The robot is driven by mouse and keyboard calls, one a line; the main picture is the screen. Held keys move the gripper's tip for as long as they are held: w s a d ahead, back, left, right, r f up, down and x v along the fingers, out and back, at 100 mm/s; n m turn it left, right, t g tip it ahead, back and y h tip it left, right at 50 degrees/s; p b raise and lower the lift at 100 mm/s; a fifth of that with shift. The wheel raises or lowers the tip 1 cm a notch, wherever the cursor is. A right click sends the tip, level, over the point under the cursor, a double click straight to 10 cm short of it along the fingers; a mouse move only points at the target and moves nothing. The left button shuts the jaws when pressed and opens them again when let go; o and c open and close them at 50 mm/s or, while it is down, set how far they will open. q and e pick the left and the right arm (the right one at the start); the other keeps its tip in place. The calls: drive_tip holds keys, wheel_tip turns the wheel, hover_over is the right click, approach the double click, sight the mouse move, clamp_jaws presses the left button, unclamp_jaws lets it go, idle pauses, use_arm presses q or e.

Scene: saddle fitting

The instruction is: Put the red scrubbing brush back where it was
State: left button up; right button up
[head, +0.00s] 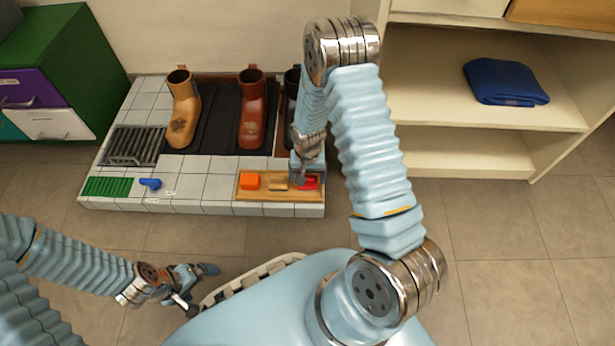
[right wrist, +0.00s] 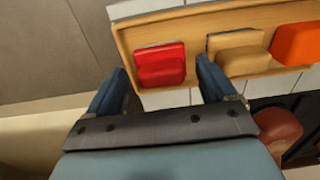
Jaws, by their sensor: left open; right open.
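The red scrubbing brush (right wrist: 160,65) lies in a shallow wooden tray (right wrist: 120,37), at its end, in the right wrist view. In the head view the red brush (head: 309,182) shows partly behind my right gripper (head: 301,176) at the tray's right end. My right gripper is open; in the right wrist view its two fingers (right wrist: 160,88) stand on either side of the brush's near edge, with nothing clamped between them. I cannot tell whether they touch it. My left gripper (head: 195,285) is open and empty, low at the left, away from the tray (head: 281,195).
A tan brush (head: 277,183) and an orange block (head: 249,181) share the tray. A blue item (head: 150,184), a green mat (head: 108,187) and a dark grate (head: 134,146) are on the tiled platform (head: 205,172). A tan boot (head: 183,110) and a red-brown boot (head: 252,110) stand behind. A shelf is right.

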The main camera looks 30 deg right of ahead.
wheel_tip(320, 180, up, 11)
drive_tip(key=p, duration=0.2)
drive_tip(key=s+a+f+n+y, duration=0.2)
drive_tip(key=s+a+f, duration=0.2)
drive_tip(key=s+a, duration=0.3)
drive_tip(key=s+a+f+n+y, duration=0.2)
drive_tip(key=s+a+f, duration=0.2)
drive_tip(key=s+a, duration=0.3)
drive_tip(key=shift+a+f+t, duration=0.3)
drive_tip(key=shift+a+t, duration=0.1)
drive_tip(key=shift+a, duration=0.5)
drive_tip(key=shift+r+p, duration=0.1)
drive_tip(key=shift+p, duration=0.2)
wheel_tip(320, 180, up, 11)
drive_tip(key=p, duration=1.1)
drive_tip(key=shift+s+a, duration=0.15)
drive_tip(key=shift+a, duration=0.05)
